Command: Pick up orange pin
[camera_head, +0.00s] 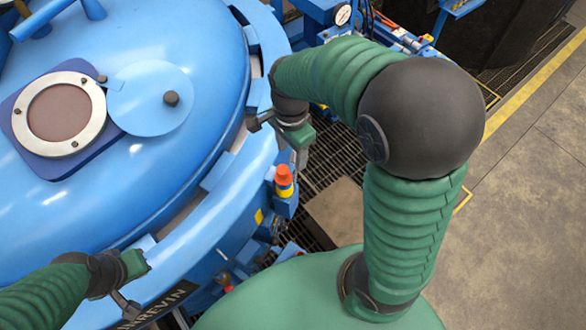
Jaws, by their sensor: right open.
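The orange pin (284,176) stands upright near the centre, with an orange-red top and a yellow band below. It sits in a blue bracket (287,205) on the rim of the furnace. My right gripper (280,142) is just above and beyond the pin in the picture, open and empty, its fingers spread apart. It does not appear to touch the pin. My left gripper (133,286) is at the lower left, over the furnace rim, with its fingers apart and nothing seen between them.
The large blue furnace lid (200,50) fills the left, with a round window (58,113) and a round blue cover (150,98). Dark floor grating (335,150) lies right of the rim. A pressure gauge (343,14) and pipes are at the top. Open concrete floor (530,200) is at right.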

